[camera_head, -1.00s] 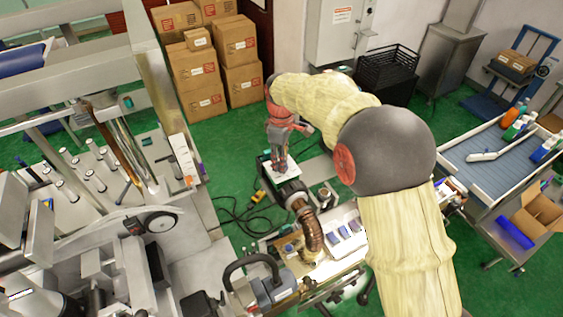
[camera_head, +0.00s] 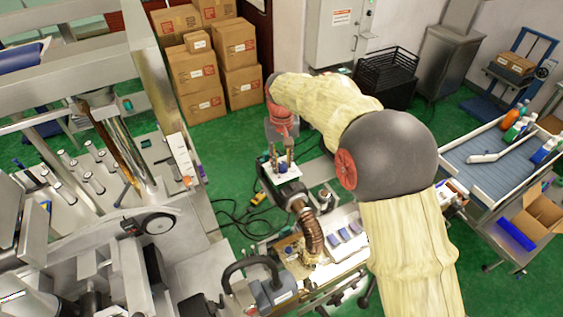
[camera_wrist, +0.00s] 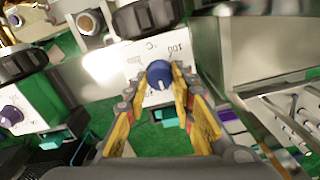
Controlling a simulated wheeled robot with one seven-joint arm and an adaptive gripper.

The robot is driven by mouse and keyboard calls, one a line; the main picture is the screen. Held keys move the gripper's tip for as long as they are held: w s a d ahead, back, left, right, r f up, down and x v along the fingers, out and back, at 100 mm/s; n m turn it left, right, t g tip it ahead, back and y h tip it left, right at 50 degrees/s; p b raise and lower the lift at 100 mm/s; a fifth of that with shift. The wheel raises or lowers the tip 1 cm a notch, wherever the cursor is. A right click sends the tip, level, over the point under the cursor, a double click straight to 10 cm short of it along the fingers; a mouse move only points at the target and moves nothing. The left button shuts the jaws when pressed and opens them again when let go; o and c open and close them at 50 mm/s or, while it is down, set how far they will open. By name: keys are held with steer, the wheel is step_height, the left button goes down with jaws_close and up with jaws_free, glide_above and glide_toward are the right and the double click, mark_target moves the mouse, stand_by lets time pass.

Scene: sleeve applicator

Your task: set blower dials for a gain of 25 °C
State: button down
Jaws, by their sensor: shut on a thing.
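A blue dial knob (camera_wrist: 159,74) with a pale pointer mark stands on a white dial panel (camera_wrist: 149,50) printed with "°C" and "100". My gripper (camera_wrist: 161,84) has its yellow-padded fingers on either side of the knob, shut on it. In the head view, my gripper (camera_head: 281,157) reaches down over the small white panel (camera_head: 293,180) on the dark blower, and the blue knob (camera_head: 283,168) shows between the fingers. The exact dial setting is too small to read. A purple knob (camera_wrist: 11,115) sits on another white face at the left of the wrist view.
A brown ribbed hose (camera_head: 311,232) runs from the blower toward the bench. A large machine (camera_head: 160,240) stands at the left, and a metal housing (camera_wrist: 262,40) is close at the right of the wrist view. Black cables and a yellow item (camera_head: 258,198) lie on the green floor.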

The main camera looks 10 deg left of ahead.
steer(key=m, duration=0.7)
steer(key=shift+w+r, duration=0.1)
steer(key=m, duration=0.6)
steer(key=shift+d+m+b, duration=0.15)
steer(key=shift+m+b, duration=0.15)
steer(key=shift+m, duration=0.1)
steer(key=m, duration=0.9)
steer(key=shift+m, duration=0.3)
steer(key=c, duration=1.5)
jaws_free()
steer(key=shift+s, duration=0.2)
